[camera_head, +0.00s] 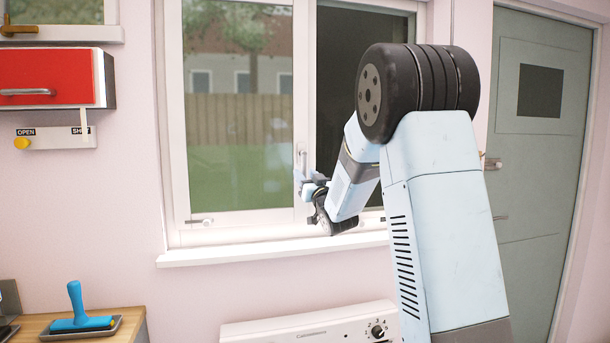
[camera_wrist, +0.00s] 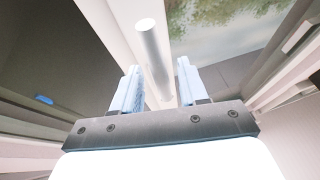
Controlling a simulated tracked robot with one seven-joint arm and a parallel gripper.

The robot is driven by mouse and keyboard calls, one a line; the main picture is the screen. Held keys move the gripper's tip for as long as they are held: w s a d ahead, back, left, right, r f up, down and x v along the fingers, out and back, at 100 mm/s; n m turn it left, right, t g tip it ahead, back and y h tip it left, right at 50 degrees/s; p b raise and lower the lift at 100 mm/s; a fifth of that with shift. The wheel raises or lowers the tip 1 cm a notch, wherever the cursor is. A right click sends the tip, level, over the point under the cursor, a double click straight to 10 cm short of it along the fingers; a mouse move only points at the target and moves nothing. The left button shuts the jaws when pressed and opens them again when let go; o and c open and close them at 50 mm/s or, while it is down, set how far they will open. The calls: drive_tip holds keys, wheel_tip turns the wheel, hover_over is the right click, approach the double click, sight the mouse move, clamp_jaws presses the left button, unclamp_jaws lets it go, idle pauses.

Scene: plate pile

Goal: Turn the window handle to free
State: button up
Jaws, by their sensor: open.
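The window (camera_head: 238,110) is in the middle of the head view, with a white frame and two panes. Its white handle (camera_head: 301,156) stands upright on the middle post, just above my gripper (camera_head: 303,181). In the wrist view the handle (camera_wrist: 153,55) is a pale round bar between the two light-blue fingers of my gripper (camera_wrist: 157,88). The fingers are open, one on each side of the bar, with a gap visible on each side. The lower part of the handle is hidden behind the gripper body.
A white sill (camera_head: 270,249) runs below the window. A white appliance with a knob (camera_head: 377,332) stands under it. A red cabinet (camera_head: 48,77) hangs at left above an open/shut panel (camera_head: 56,138). A grey door (camera_head: 541,170) is at right.

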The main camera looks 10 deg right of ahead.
drive_tip(key=shift+x, duration=0.9)
clamp_jaws()
drive_tip(key=shift+d, duration=0.15)
